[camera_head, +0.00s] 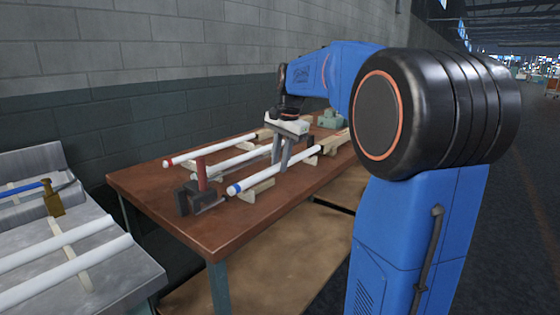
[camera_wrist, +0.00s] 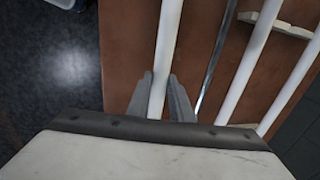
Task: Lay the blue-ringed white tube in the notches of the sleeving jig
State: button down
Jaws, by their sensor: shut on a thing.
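The blue-ringed white tube (camera_head: 290,165) runs lengthwise near the front edge of the brown table, its blue-ringed end toward the left. My gripper (camera_head: 280,163) is shut on it partway along its length, fingers pointing down. In the wrist view the tube (camera_wrist: 167,45) passes between the two fingers (camera_wrist: 160,92), its ring out of view. Pale notched blocks (camera_head: 257,190) stand below the tube near its ringed end and farther along. I cannot tell whether the tube touches them, or which support is the sleeving jig.
A red-ringed tube (camera_head: 215,153) and another white tube (camera_head: 240,160) lie behind, on the brown table (camera_head: 150,190). A dark vise with a red post (camera_head: 201,175) stands near the blue-ringed end. A grey bench (camera_head: 120,285) with white tubes (camera_head: 60,245) is at left.

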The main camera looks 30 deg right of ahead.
jog(key=shift+f, duration=0.45)
jog(key=c, duration=1.6)
grip_release()
jog(key=r, duration=0.4)
jog(key=s+r, duration=0.1)
jog(key=r, duration=0.3)
jog(key=s+r, duration=0.1)
jog(key=r, duration=0.4)
jog(key=shift+s+d, duration=0.1)
jog(key=shift+d, duration=0.3)
jog(key=s+a+f+n+t, duration=0.1)
jog(key=s+a+f+n, duration=0.6)
jog(key=s+a+f, duration=0.55)
jog(key=s+a+f+n, duration=0.1)
jog(key=s+f+n, duration=0.1)
jog(key=s+f, duration=0.3)
jog(key=s+a+f+n+t, duration=0.1)
jog(key=s+f+n, duration=0.1)
jog(key=s+f, duration=0.3)
jog(key=s+a+f+n, duration=0.2)
jog(key=s+f+n, duration=0.1)
jog(key=s+f, duration=0.2)
jog(key=shift+s+f+t+h, duration=0.25)
jog(key=shift+f+t+h, duration=0.15)
jog(key=shift+f, duration=0.05)
